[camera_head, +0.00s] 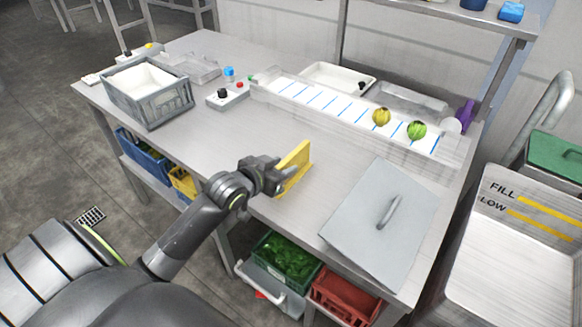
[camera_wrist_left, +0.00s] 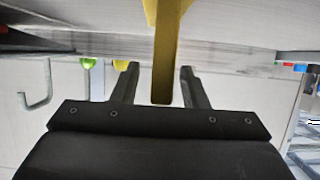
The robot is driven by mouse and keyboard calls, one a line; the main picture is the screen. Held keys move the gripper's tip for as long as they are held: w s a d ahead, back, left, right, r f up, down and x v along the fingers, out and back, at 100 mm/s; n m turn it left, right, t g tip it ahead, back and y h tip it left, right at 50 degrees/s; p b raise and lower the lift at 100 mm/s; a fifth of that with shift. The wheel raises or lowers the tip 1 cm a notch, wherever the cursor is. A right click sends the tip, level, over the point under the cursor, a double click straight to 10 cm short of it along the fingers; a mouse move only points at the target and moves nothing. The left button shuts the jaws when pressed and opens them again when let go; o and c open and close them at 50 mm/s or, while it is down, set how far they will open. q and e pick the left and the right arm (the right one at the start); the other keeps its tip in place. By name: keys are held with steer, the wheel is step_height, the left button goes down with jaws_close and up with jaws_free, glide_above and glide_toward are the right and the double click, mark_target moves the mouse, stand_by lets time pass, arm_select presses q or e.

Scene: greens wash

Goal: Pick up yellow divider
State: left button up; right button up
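The yellow divider (camera_head: 297,163) stands upright on the metal table near its front edge. My left gripper (camera_head: 284,178) is at the near side of the divider in the head view. In the left wrist view the divider (camera_wrist_left: 167,50) reaches down between the two fingers of my left gripper (camera_wrist_left: 159,72). The fingers are apart, and a gap shows on each side of the divider, so the gripper is open around it. My right gripper is in neither view.
A grey lid with a handle (camera_head: 385,222) lies right of the divider. A white trough (camera_head: 340,108) with yellow and green balls runs along the back. A grey crate (camera_head: 150,105) and a button box (camera_head: 227,96) stand left. The tabletop (camera_head: 215,135) between is clear.

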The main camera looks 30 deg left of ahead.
arm_select(q)
steer(key=shift+w+f, duration=0.1)
steer(key=shift+w, duration=0.1)
jaws_close()
stand_by(0.3)
